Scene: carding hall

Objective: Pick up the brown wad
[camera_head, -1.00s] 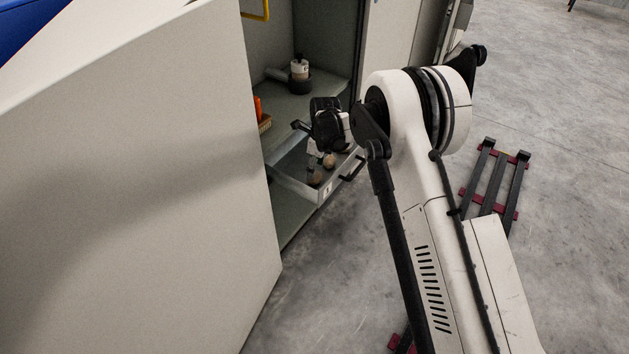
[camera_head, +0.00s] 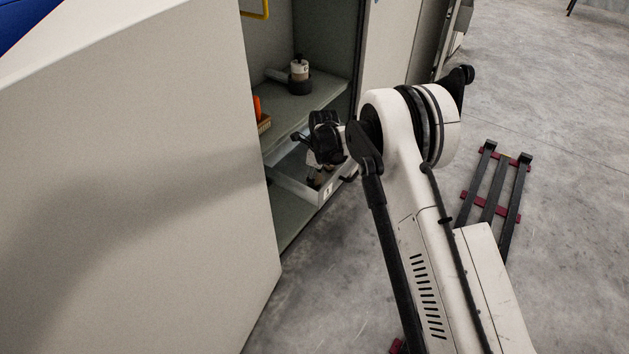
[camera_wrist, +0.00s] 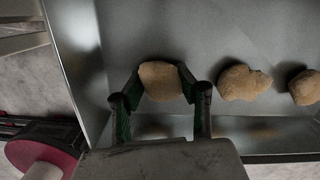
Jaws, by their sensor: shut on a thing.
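A brown wad (camera_wrist: 160,82) sits between the two fingers of my gripper (camera_wrist: 160,88) in the wrist view, and the fingers press on its sides. Two more tan-brown wads, one in the middle (camera_wrist: 244,83) and one at the right edge (camera_wrist: 305,87), lie to the right of it in the same grey drawer (camera_wrist: 215,40). In the head view my gripper (camera_head: 313,158) reaches down into the open drawer (camera_head: 293,184). The held wad is hard to make out there. I cannot tell whether it is clear of the drawer floor.
The drawer stands out from a grey cabinet; its shelf holds a small jar (camera_head: 299,70) on a dark base and an orange item (camera_head: 257,105). A large open door panel (camera_head: 140,190) stands at left. A dark rack (camera_head: 490,195) lies on the concrete floor at right.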

